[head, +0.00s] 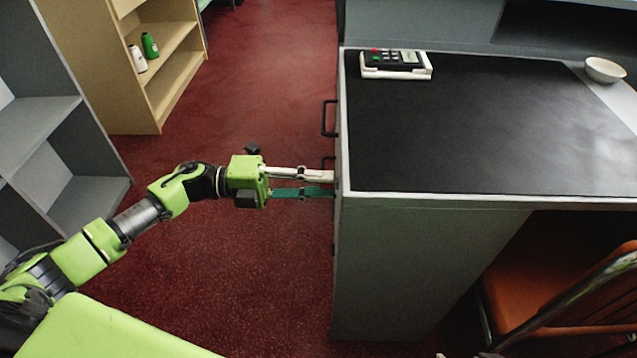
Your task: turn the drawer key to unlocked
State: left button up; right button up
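The drawer key is not visible. The drawer side of the counter (430,265) faces left and is seen almost edge-on, with dark handles (328,118) sticking out from it. My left gripper (332,184) points right, its fingertips at this drawer side just below the front left corner of the counter top. One finger is pale, the other green, with a narrow gap between them. Whether they hold the key there is hidden. Small pale tips at the bottom edge may be my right gripper (464,355), mostly cut off.
An orange chair (540,290) is at the lower right. Shelves (170,75) line the left. Red carpet (270,80) left of the counter is clear.

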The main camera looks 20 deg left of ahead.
pick_arm(q)
jog(key=v, duration=1.2)
